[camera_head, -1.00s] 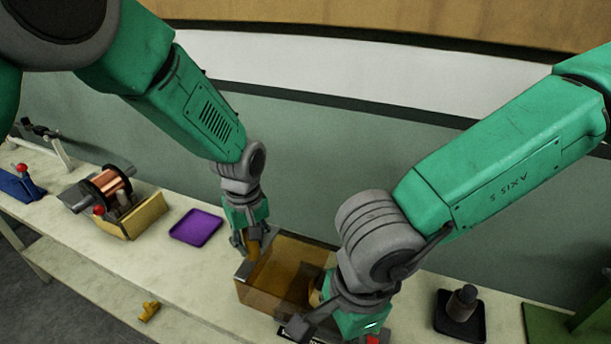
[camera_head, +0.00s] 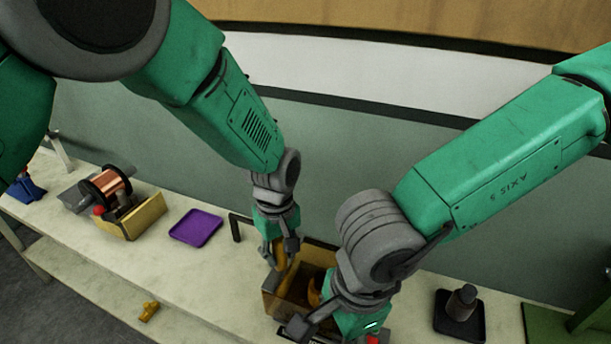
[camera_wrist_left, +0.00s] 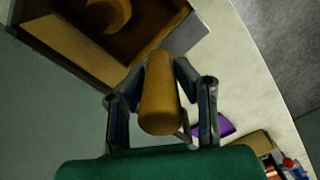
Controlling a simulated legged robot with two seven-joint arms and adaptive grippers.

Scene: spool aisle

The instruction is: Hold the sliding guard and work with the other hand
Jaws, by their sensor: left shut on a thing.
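My left gripper (camera_head: 281,255) is shut on an amber-brown, rounded handle (camera_wrist_left: 160,95), which stands between its fingers in the left wrist view. I take it for the sliding guard's handle; where it joins is hidden. Just beside it is a box with amber-brown sides (camera_head: 277,302) and a dark inside. A curved orange-brown part (camera_wrist_left: 107,14) sits in that box in the left wrist view. My right gripper (camera_head: 318,318) is at the box's right front side. Its fingers are partly hidden by its own wrist, so its opening is unclear.
A purple tray (camera_head: 196,228) lies to the left, past a dark bracket (camera_head: 236,230). A copper spool (camera_head: 106,184) stands by a yellowish box (camera_head: 140,219). A small yellow piece (camera_head: 149,311) lies near the front edge. A black holder (camera_head: 460,314) stands at the right.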

